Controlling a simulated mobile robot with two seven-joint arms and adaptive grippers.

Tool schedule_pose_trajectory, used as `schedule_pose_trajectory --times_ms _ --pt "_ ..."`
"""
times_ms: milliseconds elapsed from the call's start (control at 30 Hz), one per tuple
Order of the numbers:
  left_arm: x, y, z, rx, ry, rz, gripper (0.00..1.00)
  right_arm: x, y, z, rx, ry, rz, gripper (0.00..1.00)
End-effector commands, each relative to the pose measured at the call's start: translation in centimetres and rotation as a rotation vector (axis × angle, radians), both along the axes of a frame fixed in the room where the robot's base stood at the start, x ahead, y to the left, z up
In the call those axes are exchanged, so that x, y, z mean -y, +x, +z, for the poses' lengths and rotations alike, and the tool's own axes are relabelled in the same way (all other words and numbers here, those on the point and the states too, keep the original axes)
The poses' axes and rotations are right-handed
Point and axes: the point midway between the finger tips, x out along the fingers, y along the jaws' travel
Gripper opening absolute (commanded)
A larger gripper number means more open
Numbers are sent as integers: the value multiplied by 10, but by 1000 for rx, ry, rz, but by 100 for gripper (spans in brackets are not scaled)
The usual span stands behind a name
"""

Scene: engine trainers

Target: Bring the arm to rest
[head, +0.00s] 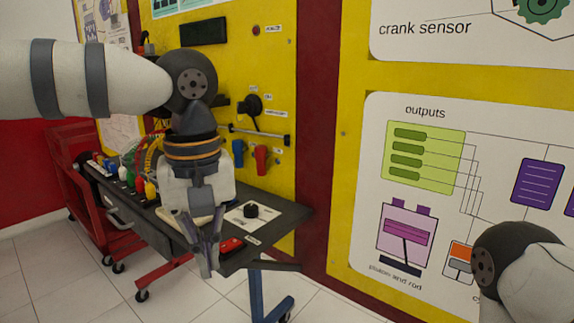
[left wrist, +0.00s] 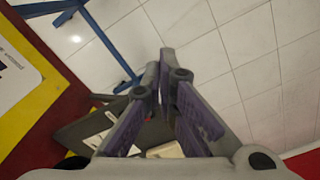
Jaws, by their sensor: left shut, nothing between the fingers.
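My left arm comes in from the left in the head view and bends down at the wrist. My left gripper (head: 208,262) hangs pointing down in front of the dark bench top (head: 285,216). Its fingers are shut with nothing between them. In the left wrist view the closed purple-padded fingers (left wrist: 163,62) show against the floor, with part of the bench below them. Part of my right arm shows at the lower right of the head view, near the outputs panel. My right gripper is outside the picture.
The bench carries a black knob on a white plate (head: 251,212), a red switch (head: 231,245) and several coloured connectors at its left. A yellow trainer panel (head: 275,60) stands behind it. A red cart (head: 78,190) is at the left. Tiled floor (head: 60,290) is free in front.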

Motion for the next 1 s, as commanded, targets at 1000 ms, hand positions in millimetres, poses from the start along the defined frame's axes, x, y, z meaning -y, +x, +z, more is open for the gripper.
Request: schedule_pose_trajectory --times_ms 1000 --pt "-112 -298 -369 -129 -27 -343 0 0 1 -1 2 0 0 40"
